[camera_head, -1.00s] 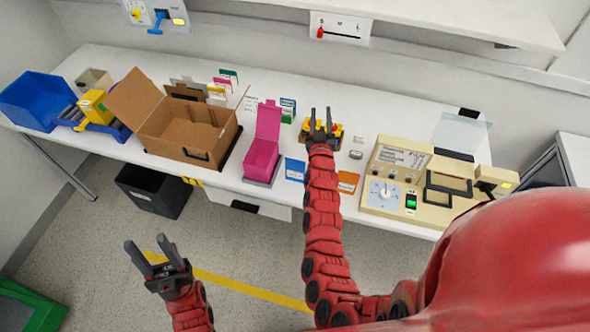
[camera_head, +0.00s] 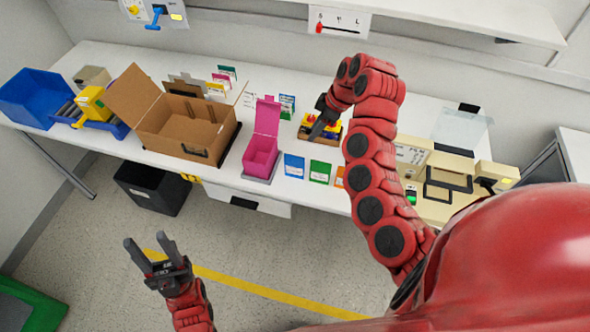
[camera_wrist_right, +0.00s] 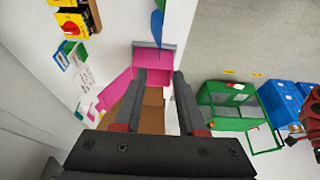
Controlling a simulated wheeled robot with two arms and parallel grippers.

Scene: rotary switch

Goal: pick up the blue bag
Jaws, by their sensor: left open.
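The blue bag (camera_head: 294,165) is a small flat packet on the white table, right of the pink box (camera_head: 261,154). A green bag (camera_head: 319,171) is beside it, and part of an orange bag (camera_head: 340,177) shows past my arm. In the right wrist view, the blue bag (camera_wrist_right: 157,27) shows edge-on near the pink box. My right gripper (camera_head: 318,130) is over the wooden tray with the yellow and red switch, behind the bags. Its fingers (camera_wrist_right: 159,72) are apart and empty. My left gripper (camera_head: 148,251) is open and empty over the floor, in front of the table.
An open cardboard box (camera_head: 180,135) stands left of the pink box. The wooden tray (camera_head: 327,146) is partly hidden by my right gripper. Beige equipment (camera_head: 450,185) stands on the right, partly behind my right arm. A black bin (camera_head: 152,188) is below the table.

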